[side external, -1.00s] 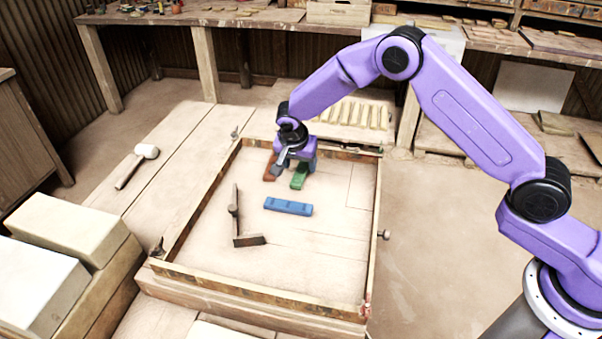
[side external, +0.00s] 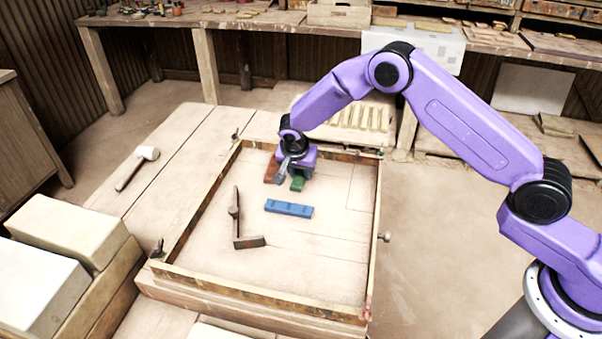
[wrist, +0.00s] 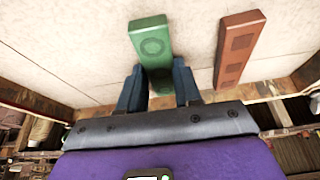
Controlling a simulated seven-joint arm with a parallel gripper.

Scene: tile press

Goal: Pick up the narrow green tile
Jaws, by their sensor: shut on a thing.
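The narrow green tile (wrist: 151,45) lies between the two fingers of my gripper (wrist: 159,85) in the wrist view. The fingers close on its sides near one end, and the rest of it sticks out past the fingertips. In the side external view the green tile (side external: 297,184) shows only in part below my gripper (side external: 294,172), which hides the rest. I cannot tell whether the tile touches the board or is just above it.
A red-brown tile (wrist: 236,48) lies beside the green one, apart from it. A blue tile (side external: 288,208) and a dark L-shaped tool (side external: 236,212) lie inside the wooden frame (side external: 190,230). The front of the frame is clear. A mallet (side external: 137,167) lies outside, left.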

